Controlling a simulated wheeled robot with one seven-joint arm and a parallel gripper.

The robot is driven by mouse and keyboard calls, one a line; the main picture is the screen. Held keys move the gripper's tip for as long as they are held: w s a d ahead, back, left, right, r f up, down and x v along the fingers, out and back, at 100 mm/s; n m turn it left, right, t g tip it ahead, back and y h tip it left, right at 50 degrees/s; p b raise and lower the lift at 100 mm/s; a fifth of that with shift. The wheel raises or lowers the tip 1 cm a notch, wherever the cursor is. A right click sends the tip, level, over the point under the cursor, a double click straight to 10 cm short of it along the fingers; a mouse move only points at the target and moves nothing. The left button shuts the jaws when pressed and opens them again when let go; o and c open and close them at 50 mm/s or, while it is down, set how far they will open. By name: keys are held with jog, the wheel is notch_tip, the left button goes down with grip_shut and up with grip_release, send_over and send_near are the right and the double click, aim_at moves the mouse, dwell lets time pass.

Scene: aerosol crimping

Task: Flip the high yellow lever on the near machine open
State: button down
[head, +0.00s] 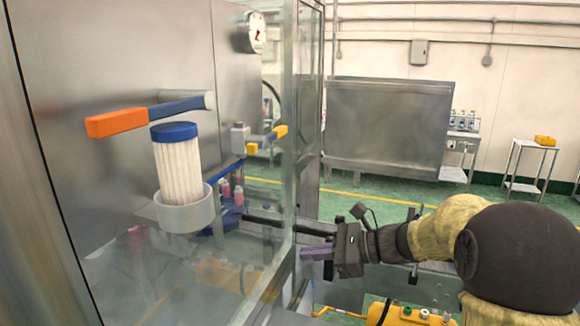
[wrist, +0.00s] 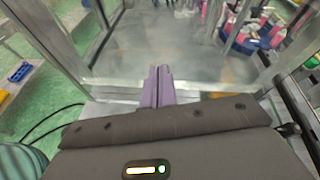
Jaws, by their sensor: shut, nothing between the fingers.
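On the near steel machine (head: 130,60), a lever with a yellow grip (head: 280,131) sticks out from a small grey valve at mid-height, behind the clear panel. A second short yellow piece (head: 252,149) is just below it. Closer, a larger lever with an orange grip (head: 117,122) and blue shaft points left, above a white filter cartridge. My gripper (head: 304,254) is low and right of these levers, by the panel's edge. Its purple fingers, also in the wrist view (wrist: 158,71), are together and empty. No yellow lever is clearly visible in the wrist view.
The white pleated filter (head: 181,172) with a blue cap sits in a grey cup. A glass panel and metal frame post (head: 309,130) stand between my gripper and the levers. Small pink-red bottles (head: 238,195) stand inside.

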aim_at(268, 135)
jog(key=w+d+r+m+t+y, duration=0.1)
jog(key=w+d+r+y, duration=0.1)
jog(key=r, duration=0.5)
jog(key=w+d+r+m+t+y+p, duration=0.1)
jog(key=w+d+r+m+t+y, duration=0.1)
jog(key=r, duration=0.5)
jog(key=shift+w+y, duration=0.8)
jog(key=shift+w, duration=0.2)
jog(key=shift+a+r, duration=0.1)
jog(key=w+a+r+p, duration=0.3)
jog(key=a+r+p, duration=0.3)
jog(key=a, duration=0.3)
jog(key=shift+w+r+p, duration=0.15)
jog(key=shift+p, duration=0.7)
